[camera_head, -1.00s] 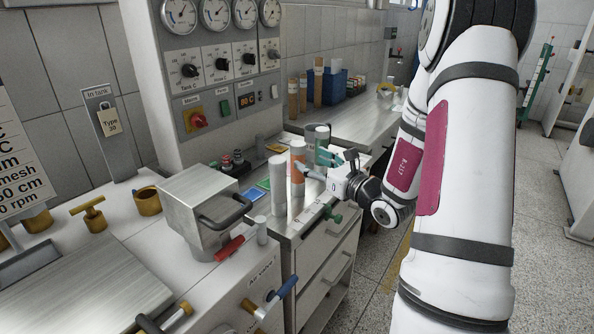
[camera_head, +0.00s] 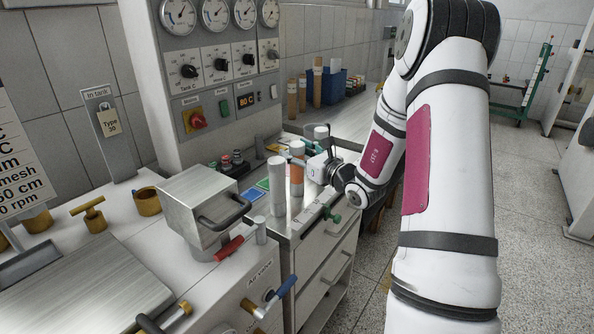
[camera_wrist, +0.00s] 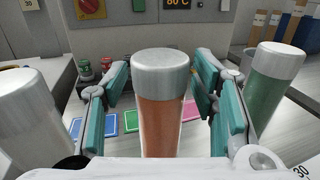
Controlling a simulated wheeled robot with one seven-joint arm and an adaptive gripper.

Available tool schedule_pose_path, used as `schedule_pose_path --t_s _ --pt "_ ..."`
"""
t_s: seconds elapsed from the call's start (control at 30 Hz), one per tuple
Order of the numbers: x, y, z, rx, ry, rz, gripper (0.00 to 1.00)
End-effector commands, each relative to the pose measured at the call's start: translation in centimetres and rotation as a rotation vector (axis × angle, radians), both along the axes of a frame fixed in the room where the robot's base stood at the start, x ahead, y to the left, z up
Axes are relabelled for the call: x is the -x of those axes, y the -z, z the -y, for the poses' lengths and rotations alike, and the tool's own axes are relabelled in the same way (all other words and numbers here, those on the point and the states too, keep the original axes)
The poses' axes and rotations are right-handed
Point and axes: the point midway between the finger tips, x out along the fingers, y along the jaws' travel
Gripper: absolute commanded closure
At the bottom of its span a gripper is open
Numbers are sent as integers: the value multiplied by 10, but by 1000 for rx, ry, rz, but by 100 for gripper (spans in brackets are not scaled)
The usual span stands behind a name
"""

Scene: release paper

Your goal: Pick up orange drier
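The orange drier, a cylinder with a grey cap, stands upright on the counter among other cylinders. It shows in the head view (camera_head: 297,178), partly hidden behind a white cylinder, and in the middle of the wrist view (camera_wrist: 160,120). My gripper (camera_head: 312,165) is at it from the right in the head view. In the wrist view, the teal-padded fingers of my gripper (camera_wrist: 160,90) are spread on both sides of the orange drier. Narrow gaps show beside it, so my gripper is open around it. The drier's lower end is hidden in the wrist view.
A white cylinder (camera_head: 277,190) stands close to the left of the drier, and a green one (camera_wrist: 267,95) close to its right. Blue (camera_wrist: 90,127), green (camera_wrist: 130,121) and pink (camera_wrist: 191,110) cards lie behind. A metal box (camera_head: 195,205) with a handle is at left.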

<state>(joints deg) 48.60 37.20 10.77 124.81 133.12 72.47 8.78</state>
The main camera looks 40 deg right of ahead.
Motion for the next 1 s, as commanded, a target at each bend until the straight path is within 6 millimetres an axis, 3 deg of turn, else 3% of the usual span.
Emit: schedule_pose_path --t_s 0.03,0.2,0.63,0.93,1.0 --pt "0 0 0 0 0 0 65" --pt "0 0 0 0 0 0 100" --pt "0 -5 0 2 0 2 100" --pt "0 -37 0 5 0 3 100" --pt "13 -37 -1 0 3 -1 100"
